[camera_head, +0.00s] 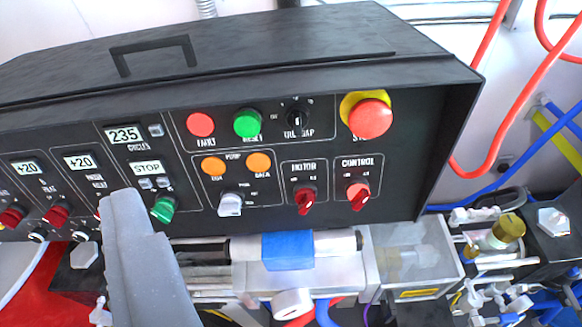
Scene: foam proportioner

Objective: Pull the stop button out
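The stop button (371,118) is a large red mushroom head on a yellow collar, at the upper right of the black control panel. The head partly covers its label and stands out from the panel face. My gripper (125,208) shows as a grey stepped shape rising from the bottom edge, left of the middle. Its tip overlaps the lower left part of the panel in the picture, well to the left of and below the stop button. It is apart from the button. I see no gap between fingers, so I cannot tell whether it is open or shut.
The black panel (290,143) also carries a red button (200,125), a green button (247,123), two orange buttons and several red knobs. A handle (153,54) sits on its lid. Pipes and a blue block (287,250) lie below. Red and blue hoses run at the right.

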